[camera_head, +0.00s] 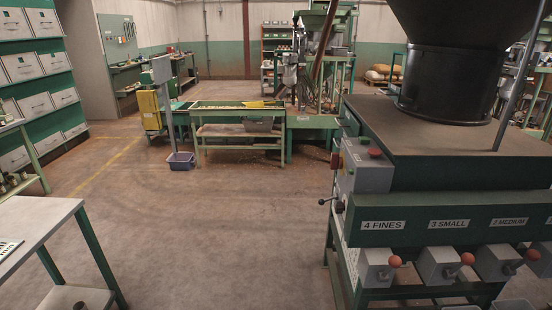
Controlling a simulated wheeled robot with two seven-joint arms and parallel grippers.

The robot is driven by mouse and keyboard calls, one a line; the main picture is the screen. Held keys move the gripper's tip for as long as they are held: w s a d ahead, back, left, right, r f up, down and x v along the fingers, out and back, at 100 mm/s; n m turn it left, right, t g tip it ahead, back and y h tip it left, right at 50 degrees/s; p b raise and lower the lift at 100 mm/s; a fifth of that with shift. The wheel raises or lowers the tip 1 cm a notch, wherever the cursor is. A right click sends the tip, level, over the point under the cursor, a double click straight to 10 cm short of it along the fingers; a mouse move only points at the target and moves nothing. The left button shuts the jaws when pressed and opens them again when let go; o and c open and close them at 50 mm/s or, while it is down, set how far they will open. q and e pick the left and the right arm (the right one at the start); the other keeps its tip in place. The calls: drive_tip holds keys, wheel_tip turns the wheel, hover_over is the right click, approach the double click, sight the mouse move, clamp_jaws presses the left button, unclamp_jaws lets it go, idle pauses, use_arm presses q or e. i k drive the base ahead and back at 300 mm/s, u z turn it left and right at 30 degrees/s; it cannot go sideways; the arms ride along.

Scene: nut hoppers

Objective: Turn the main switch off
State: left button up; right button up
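A grey control box (368,172) is fixed to the left end of the large green machine (440,150) at right. A small red part (336,161) is on the box's left side, seen edge-on; it may be the main switch, but its setting cannot be made out. Neither gripper shows in the head view.
Labelled outlets with orange-knobbed levers (395,261) line the machine's front. A table (35,225) stands at near left, and a green-framed sorting table (235,115) farther back. The middle floor (220,230) is clear.

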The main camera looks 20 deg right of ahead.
sight(336, 163)
drive_tip(key=u, duration=0.15)
drive_tip(key=i, duration=3.65)
drive_tip(key=z, duration=3.15)
